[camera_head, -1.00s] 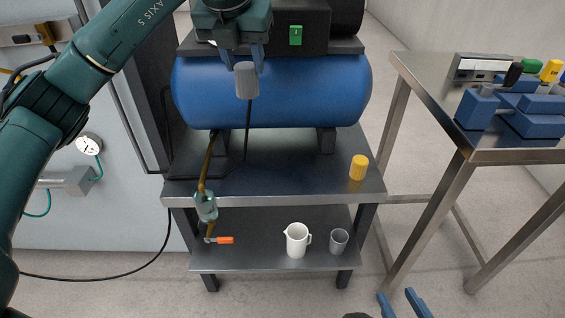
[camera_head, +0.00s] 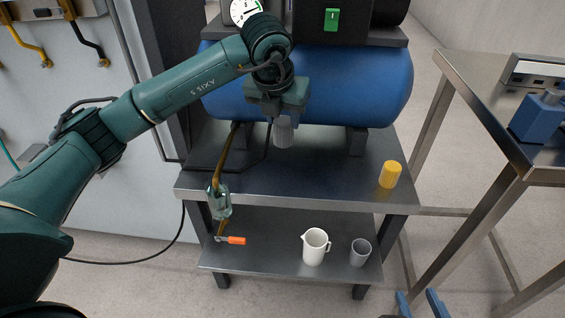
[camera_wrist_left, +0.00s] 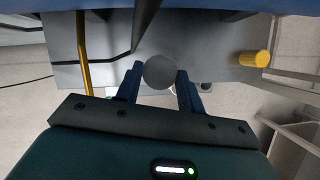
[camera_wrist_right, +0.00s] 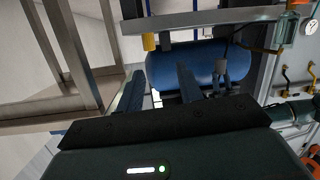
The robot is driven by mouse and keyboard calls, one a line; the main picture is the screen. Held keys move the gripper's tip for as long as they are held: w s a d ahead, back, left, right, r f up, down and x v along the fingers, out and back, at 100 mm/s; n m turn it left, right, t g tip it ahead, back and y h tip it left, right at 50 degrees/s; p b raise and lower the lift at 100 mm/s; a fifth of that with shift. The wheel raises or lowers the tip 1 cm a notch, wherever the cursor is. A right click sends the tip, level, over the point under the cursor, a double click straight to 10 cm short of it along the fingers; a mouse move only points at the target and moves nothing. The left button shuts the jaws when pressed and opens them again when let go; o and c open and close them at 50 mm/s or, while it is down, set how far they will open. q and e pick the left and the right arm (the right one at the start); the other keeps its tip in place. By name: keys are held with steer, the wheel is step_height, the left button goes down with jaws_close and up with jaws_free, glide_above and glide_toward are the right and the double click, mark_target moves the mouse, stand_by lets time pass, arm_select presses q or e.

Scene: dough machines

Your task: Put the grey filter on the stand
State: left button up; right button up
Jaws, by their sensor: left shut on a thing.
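The grey filter (camera_head: 284,133) is a small cylinder held upright below my left gripper (camera_head: 285,117). My left gripper is shut on it, with a finger on each side in the left wrist view, where the filter (camera_wrist_left: 159,72) shows as a dark disc. The filter is in front of the lower part of the blue tank, over the upper shelf of the metal stand (camera_head: 330,178). I cannot tell whether it touches the shelf. My right gripper (camera_head: 420,304) is at the bottom edge of the head view, low and right of the stand. Its fingers are apart and empty in the right wrist view (camera_wrist_right: 160,86).
A yellow cylinder (camera_head: 390,174) stands at the right of the upper shelf. A white jug (camera_head: 314,247) and a grey cup (camera_head: 360,252) stand on the lower shelf. A hanging pipe with an orange-handled valve (camera_head: 236,240) is at left. A steel table (camera_head: 480,110) is at right.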

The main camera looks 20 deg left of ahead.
mark_target(282, 145)
arm_select(q)
step_height(282, 145, down, 8)
steer(key=shift+r+b, duration=0.2)
steer(key=shift+b, duration=0.35)
step_height(282, 145, down, 4)
steer(key=shift+f+b, duration=0.1)
steer(key=shift+b, duration=0.35)
arm_select(e)
steer(key=shift+w+a+r+n+t+y, duration=0.1)
steer(key=shift+w+a+n+t+y, duration=0.25)
steer(key=shift+t, duration=0.45)
steer(key=shift+s, duration=0.1)
arm_select(q)
steer(key=shift+f, duration=0.1)
steer(key=o, duration=0.9)
steer(key=shift+o, duration=0.2)
